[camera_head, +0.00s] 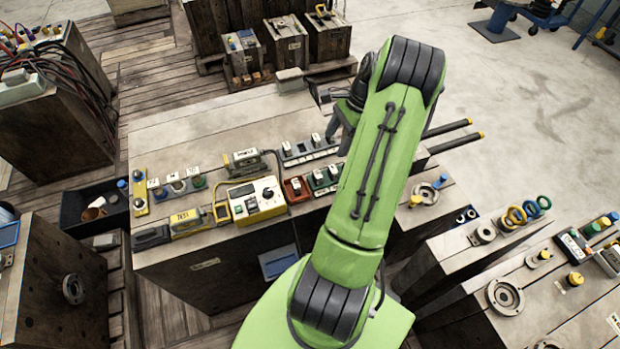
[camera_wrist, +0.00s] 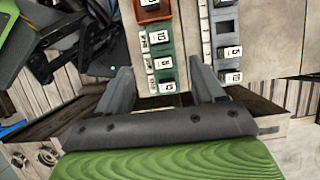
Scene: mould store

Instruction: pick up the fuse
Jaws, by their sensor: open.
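Several small white fuses with printed numbers show in the wrist view; which one the task means I cannot tell. One fuse (camera_wrist: 166,64) sits in a green holder (camera_wrist: 179,46), with another fuse (camera_wrist: 167,87) just below it. My gripper (camera_wrist: 160,68) is open, its two grey fingers on either side of the green holder's lower end, with nothing gripped. I cannot tell the height of the fingertips above the fuses.
A red holder (camera_head: 294,188) is left of the green one. A grey fuse strip (camera_head: 309,151) lies behind; it runs close by my right finger in the wrist view (camera_wrist: 213,40). A yellow meter (camera_head: 255,203) stands at left. Wooden blocks surround the bench.

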